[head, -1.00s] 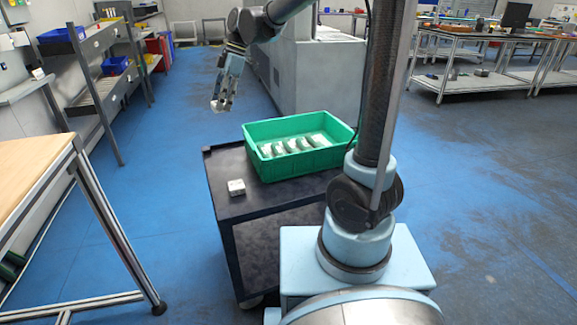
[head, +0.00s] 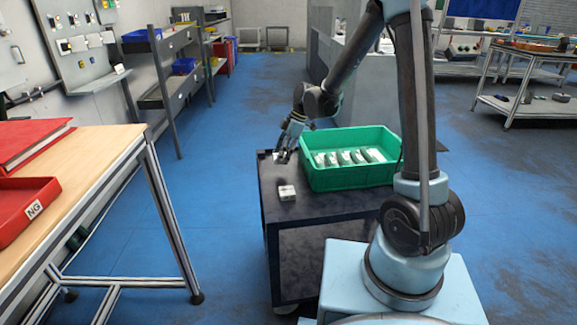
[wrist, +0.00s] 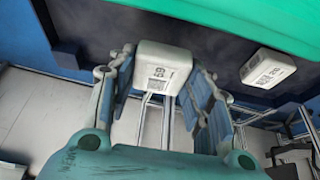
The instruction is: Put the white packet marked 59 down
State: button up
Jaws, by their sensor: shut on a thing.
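The white packet marked 59 (wrist: 163,66) is between the two fingers of my gripper (wrist: 162,72) in the wrist view, with its printed face and code toward the camera. My gripper is shut on it. In the head view my gripper (head: 282,155) is low at the far left corner of the dark cart top (head: 310,212), left of the green crate (head: 352,178). The packet is small there and partly covered by the fingers. I cannot tell whether it touches the cart top.
A second white packet (head: 287,192) lies on the cart's near left part; it also shows in the wrist view (wrist: 268,68). Several white packets (head: 345,157) lie in the crate. A wooden table (head: 85,160) with a red tray marked NG (head: 25,212) stands at left.

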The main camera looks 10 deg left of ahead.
jog(key=shift+f, duration=2.35)
jog(key=o, duration=1.1)
jog(key=shift+o, duration=0.2)
jog(key=v, duration=1.2)
jog(key=shift+d, duration=0.15)
